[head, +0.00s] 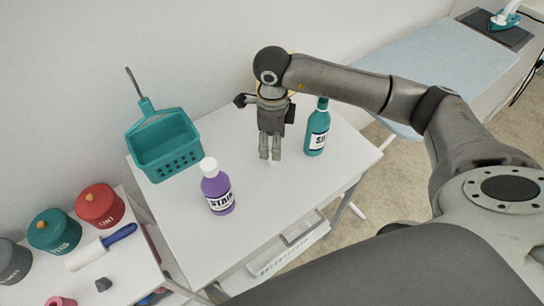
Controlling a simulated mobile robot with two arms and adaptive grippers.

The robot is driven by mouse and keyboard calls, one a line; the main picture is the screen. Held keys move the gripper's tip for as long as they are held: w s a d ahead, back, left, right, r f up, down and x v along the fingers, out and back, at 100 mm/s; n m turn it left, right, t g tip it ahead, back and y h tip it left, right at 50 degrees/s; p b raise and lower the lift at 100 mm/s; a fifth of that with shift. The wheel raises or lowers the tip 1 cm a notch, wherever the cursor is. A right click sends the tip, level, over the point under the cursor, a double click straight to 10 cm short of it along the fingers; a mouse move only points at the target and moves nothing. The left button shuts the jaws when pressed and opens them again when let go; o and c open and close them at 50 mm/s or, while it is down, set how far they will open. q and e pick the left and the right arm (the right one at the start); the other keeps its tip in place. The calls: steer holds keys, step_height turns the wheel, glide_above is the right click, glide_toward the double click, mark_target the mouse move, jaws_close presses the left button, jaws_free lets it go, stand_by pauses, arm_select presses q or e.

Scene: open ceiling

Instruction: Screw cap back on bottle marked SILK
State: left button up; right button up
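The teal bottle (317,132) stands upright on the white table, its white label partly turned away and reading "SI" and part of another letter. Its narrow neck points up, and I see no distinct cap on it. My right gripper (270,158) points down over the table, to the left of the teal bottle and apart from it. Its two fingers are close together. A small pale patch shows just under the fingertips, and I cannot tell if it is a cap or the table. My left gripper is not in view.
A purple bottle (217,190) with a white cap stands at the table's front left. A teal basket (165,150) sits at the back left. The white table (250,235) is clear between the purple bottle and its front edge. An ironing board (440,62) is behind right.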

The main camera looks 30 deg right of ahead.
steer(key=shift+f, duration=0.15)
steer(key=f, duration=0.1)
steer(key=f+p, duration=0.1)
steer(key=f, duration=0.2)
steer(key=shift+s+a+f+p, duration=0.2)
steer(key=shift+s+p, duration=0.05)
steer(key=shift+p, duration=0.1)
steer(key=shift+f, duration=0.25)
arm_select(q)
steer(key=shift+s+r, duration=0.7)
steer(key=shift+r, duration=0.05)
arm_select(e)
steer(key=shift+c, duration=0.2)
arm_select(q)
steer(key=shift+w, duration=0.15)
arm_select(e)
steer(key=c, duration=0.9)
